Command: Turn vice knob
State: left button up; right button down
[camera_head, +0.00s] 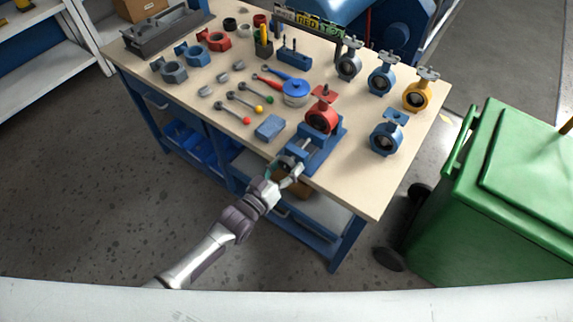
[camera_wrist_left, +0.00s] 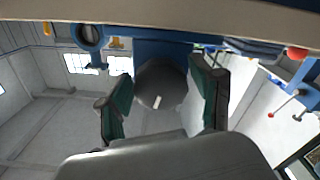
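The blue vice (camera_head: 322,152) sits at the front edge of the workbench with a red butterfly valve (camera_head: 321,117) in it. Its round, dark grey knob (camera_wrist_left: 160,84) faces the left wrist camera below a blue vice body (camera_wrist_left: 160,48). My left gripper (camera_head: 284,172) is at the vice's front end, just off the bench edge. In the left wrist view its green-padded fingers (camera_wrist_left: 160,90) stand apart, one on each side of the knob. Gaps show between the pads and the knob, so I see no firm contact. My right gripper is in neither view.
The wooden workbench (camera_head: 365,195) holds a blue box (camera_head: 269,127) left of the vice, a blue valve (camera_head: 387,137) to the right, and several tools and valves behind. A green bin (camera_head: 520,190) stands right of the bench. Open floor (camera_head: 110,200) lies in front.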

pick_arm(q)
jog(key=shift+o, duration=0.4)
jog(key=v, duration=1.2)
jog(key=s+a+f+g+y, duration=0.2)
jog(key=s+a+f, duration=0.15)
jog(key=f, duration=0.45)
jog(key=s+a+f+g+y, duration=0.1)
jog(key=s+a+f+y, duration=0.2)
jog(key=f, duration=0.5)
jog(key=s+a+f+g+y, duration=0.15)
jog(key=a+f, duration=0.25)
jog(key=f, duration=0.4)
jog(key=s+a+f+g+y, duration=0.2)
jog(key=s+f, duration=0.5)
jog(key=s, duration=0.6)
jog(key=s+a+f+g+y, duration=0.2)
jog(key=s+f+g, duration=0.5)
jog(key=s, duration=0.7)
jog(key=shift+a+f, duration=0.45)
jog(key=shift+a, duration=0.4)
jog(key=shift+s, duration=0.15)
